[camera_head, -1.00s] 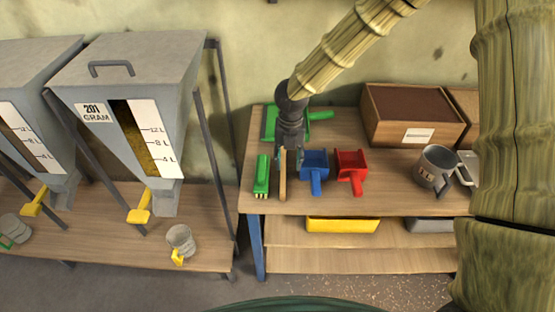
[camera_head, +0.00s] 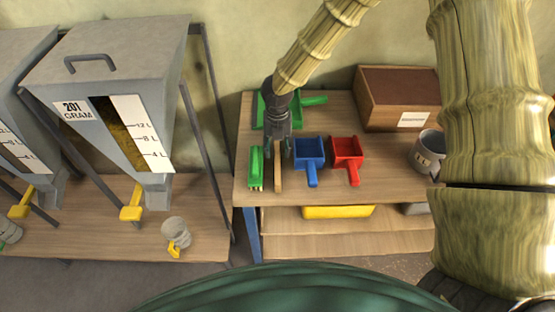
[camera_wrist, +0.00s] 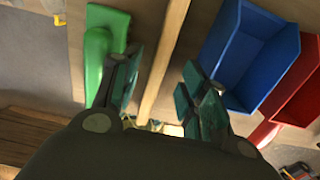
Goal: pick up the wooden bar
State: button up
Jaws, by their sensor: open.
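The wooden bar (camera_head: 278,179) is a thin, light brown stick on the tabletop, between a green brush and a blue scoop. In the wrist view the wooden bar (camera_wrist: 163,62) runs up and down the picture, between my open fingers. My gripper (camera_head: 279,148) is over the bar's far end in the head view and hides that end. In the wrist view my gripper (camera_wrist: 158,85) has its fingers apart, one on each side of the bar, with gaps to it. I cannot tell the exact height of the fingertips above the table.
The green brush (camera_head: 256,168) is close on the left, and the blue scoop (camera_head: 311,155) and red scoop (camera_head: 347,154) are on the right. A green dustpan (camera_head: 307,101) lies behind. A brown box (camera_head: 398,98) and grey mug (camera_head: 427,152) stand further right.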

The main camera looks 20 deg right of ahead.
aim_at(277, 156)
jog(key=shift+s+f+p, duration=0.15)
jog(key=shift+f+p, duration=0.25)
jog(key=shift+f, duration=0.25)
jog(key=shift+f+p, duration=0.5)
jog(key=shift+f, duration=1.35)
grip_shut()
